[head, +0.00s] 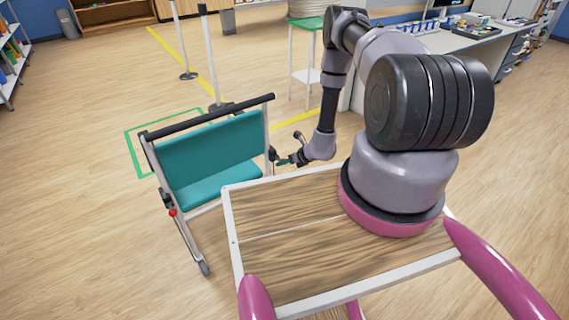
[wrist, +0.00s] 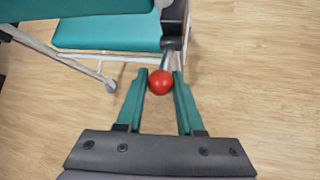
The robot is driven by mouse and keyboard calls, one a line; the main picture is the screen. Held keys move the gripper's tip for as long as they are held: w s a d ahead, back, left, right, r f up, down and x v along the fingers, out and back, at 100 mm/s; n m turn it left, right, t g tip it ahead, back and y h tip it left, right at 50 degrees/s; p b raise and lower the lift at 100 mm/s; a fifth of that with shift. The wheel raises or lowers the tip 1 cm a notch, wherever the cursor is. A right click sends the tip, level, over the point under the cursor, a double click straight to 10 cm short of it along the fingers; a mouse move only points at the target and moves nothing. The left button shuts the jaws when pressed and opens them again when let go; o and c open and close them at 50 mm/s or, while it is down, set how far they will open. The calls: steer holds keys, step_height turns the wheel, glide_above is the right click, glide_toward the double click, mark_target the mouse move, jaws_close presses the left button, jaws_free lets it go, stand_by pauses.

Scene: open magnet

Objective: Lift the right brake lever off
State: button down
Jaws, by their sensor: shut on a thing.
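A teal wheeled chair (head: 205,160) with a white frame and black handle bar stands left of my wooden-topped base. My gripper (head: 281,162) is at the chair's right side. In the wrist view, the two teal fingers of my gripper (wrist: 164,77) are shut on a red ball knob (wrist: 160,83), the end of the right brake lever (wrist: 168,60). The lever's metal rod runs from the knob up to a dark mount (wrist: 172,42) on the chair frame. In the head view the held knob is not clearly visible. The left brake lever's red knob (head: 172,212) shows on the chair's left side.
A green floor outline (head: 131,157) lies around and behind the chair. Posts (head: 210,60) and a small green-topped table (head: 305,50) stand behind it. A desk (head: 450,45) is at the back right. The floor left of the chair is clear.

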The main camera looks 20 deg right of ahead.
steer(key=c, duration=0.5)
jaws_free()
steer(key=shift+c, duration=0.2)
steer(key=shift+r, duration=0.1)
steer(key=v, duration=1)
steer(key=shift+s+r, duration=0.2)
steer(key=shift+d, duration=0.2)
